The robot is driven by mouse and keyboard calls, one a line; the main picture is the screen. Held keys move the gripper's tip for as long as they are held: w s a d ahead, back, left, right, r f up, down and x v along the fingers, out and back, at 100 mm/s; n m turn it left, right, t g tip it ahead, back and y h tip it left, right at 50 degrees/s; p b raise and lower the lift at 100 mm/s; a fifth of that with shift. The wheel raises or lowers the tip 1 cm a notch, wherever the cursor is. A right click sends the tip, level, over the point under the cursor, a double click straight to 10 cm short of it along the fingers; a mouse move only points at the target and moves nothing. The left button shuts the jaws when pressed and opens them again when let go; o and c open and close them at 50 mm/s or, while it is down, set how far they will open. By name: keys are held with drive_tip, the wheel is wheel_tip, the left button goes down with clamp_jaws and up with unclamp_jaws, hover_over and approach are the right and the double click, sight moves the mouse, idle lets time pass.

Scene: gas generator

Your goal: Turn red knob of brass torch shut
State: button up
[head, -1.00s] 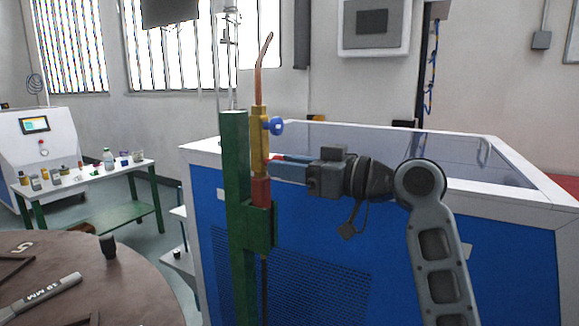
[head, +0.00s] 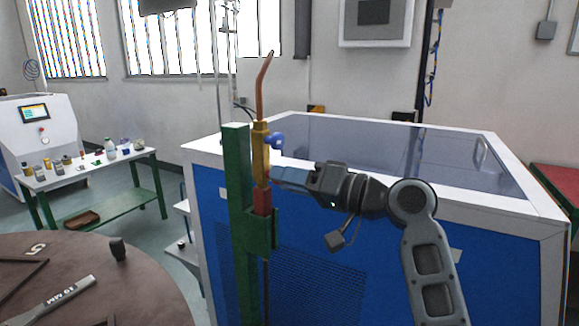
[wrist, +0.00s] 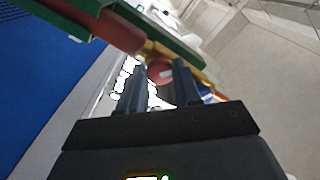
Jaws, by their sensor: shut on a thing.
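The brass torch (head: 261,155) stands upright, with a bent copper tip on top and a red lower section (head: 262,202). A blue knob (head: 275,141) sticks out of its upper right side. My gripper (head: 279,177) reaches in from the right, below the blue knob, with its fingertips at the brass body. In the wrist view the round red knob (wrist: 160,72) sits between the two fingers of my gripper (wrist: 160,79), which are closed on it.
A green post (head: 237,190) with a bracket holds the torch, close on its left. A blue and white cabinet (head: 310,250) stands behind my gripper. A round brown table (head: 70,285) is at the lower left. A green-legged bench (head: 100,165) with small items stands farther back.

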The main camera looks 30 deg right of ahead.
drive_tip(key=m+p, duration=0.3)
drive_tip(key=m, duration=0.7)
drive_tip(key=shift+m, duration=0.5)
drive_tip(key=o, duration=1.1)
drive_tip(key=shift+c, duration=0.2)
drive_tip(key=shift+s, duration=0.1)
drive_tip(key=b+v, duration=0.1)
drive_tip(key=v, duration=0.6)
drive_tip(key=shift+s+d+b, duration=0.2)
drive_tip(key=shift+s+b, duration=0.05)
drive_tip(key=shift+b, duration=0.15)
